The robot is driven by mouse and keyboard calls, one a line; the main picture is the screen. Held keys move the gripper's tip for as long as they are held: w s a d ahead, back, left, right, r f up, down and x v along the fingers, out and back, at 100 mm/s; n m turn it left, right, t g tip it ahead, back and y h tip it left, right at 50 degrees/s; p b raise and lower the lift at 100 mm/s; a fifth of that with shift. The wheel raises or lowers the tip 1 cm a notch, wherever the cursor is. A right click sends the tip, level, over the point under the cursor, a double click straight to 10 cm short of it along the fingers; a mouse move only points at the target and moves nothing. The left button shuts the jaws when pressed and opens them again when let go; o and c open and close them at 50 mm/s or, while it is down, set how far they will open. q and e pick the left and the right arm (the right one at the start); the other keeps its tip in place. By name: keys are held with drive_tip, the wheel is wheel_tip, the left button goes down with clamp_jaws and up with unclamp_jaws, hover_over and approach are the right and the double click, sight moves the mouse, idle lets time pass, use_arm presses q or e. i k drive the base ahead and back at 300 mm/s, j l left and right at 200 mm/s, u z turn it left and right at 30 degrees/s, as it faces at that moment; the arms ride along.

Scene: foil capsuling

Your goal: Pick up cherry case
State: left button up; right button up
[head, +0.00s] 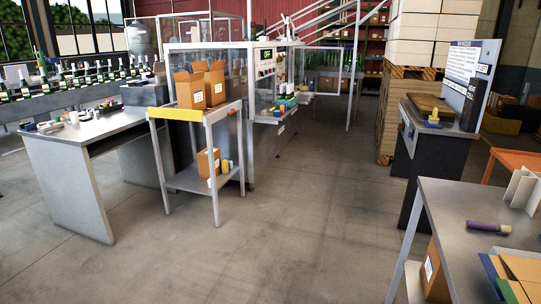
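Several cardboard cases are in the head view, but their labels are too small to read, so I cannot tell which is the cherry case. Two cases with raised flaps, a left case (190,92) and a right case (216,85), stand side by side on top of a grey stand (209,117) with a yellow edge. A smaller case (207,163) sits on the stand's lower shelf. Another case (434,274) with a white label stands under the table at the lower right, partly hidden. Neither of my grippers is in view.
A grey table (82,137) with small items stands left of the stand. A large machine (262,80) is behind it. A steel table (470,207) with a purple tube (488,227) is at the lower right. The floor (290,230) between is clear.

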sight(214, 83)
drive_tip(key=i, duration=1.9)
drive_tip(key=i+l+u, duration=0.3)
drive_tip(key=i, duration=0.25)
drive_tip(key=i+l+u, duration=0.3)
drive_tip(key=i, duration=0.25)
drive_tip(key=i+l+u, duration=0.3)
drive_tip(key=i+l, duration=0.1)
drive_tip(key=i, duration=0.1)
